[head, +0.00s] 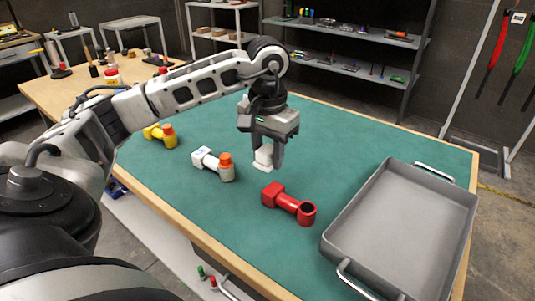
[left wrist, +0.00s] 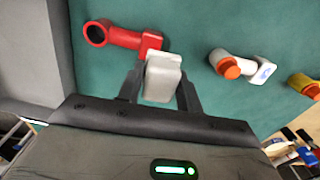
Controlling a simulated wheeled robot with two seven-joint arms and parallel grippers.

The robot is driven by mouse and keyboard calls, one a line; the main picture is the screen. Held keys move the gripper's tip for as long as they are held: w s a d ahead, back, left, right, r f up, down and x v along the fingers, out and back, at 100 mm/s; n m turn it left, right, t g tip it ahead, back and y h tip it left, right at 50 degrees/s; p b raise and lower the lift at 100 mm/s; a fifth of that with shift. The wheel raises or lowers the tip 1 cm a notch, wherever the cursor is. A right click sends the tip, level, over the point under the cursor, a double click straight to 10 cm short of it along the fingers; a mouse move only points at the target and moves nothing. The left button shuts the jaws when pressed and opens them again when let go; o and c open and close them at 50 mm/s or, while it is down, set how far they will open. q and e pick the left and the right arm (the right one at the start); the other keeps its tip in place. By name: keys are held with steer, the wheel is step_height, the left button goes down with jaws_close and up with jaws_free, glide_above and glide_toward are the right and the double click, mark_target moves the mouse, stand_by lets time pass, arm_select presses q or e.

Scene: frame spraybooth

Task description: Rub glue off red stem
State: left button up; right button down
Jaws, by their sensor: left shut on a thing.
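The red stem (head: 288,203) lies on the green mat, a square block at one end and a dark-holed open end at the other. It also shows in the left wrist view (left wrist: 125,38), at top left. I cannot make out glue on it. My left gripper (head: 266,150) points down with its fingers shut on a white block (head: 264,159). The block also shows between the fingers in the left wrist view (left wrist: 163,79). In the head view the block is behind and left of the red stem's square end; whether they touch is not clear. My right gripper is out of view.
A white stem with an orange cap (head: 213,164) and a yellow stem with an orange cap (head: 161,135) lie to the left on the green mat (head: 340,140). A grey metal tray (head: 401,226) with handles stands at right. Shelves (head: 345,67) stand behind.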

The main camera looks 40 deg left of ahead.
arm_select(q)
steer(key=shift+r+p, duration=0.95)
steer(key=shift+r, duration=0.55)
